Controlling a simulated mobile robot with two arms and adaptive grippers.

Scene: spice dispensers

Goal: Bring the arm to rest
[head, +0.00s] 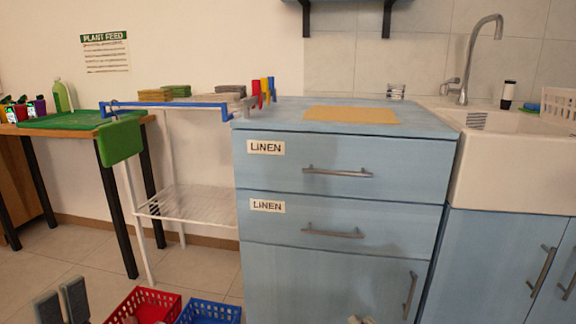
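My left gripper (61,294) shows at the bottom left edge of the head view. Its two grey finger pads point up with a gap between them, and nothing shows in the gap. It is low over the floor, left of a red basket. A small pale piece (361,320) at the bottom edge, in front of the blue cabinet, may be the tip of my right gripper. Too little of it shows to tell its state. The rest of both arms is out of view.
A red basket (152,294) and a blue basket (207,312) stand on the floor. A blue cabinet (340,222) with LINEN drawers fills the middle, with a white sink (510,170) at right. A green-topped table stands at left. Floor at left is clear.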

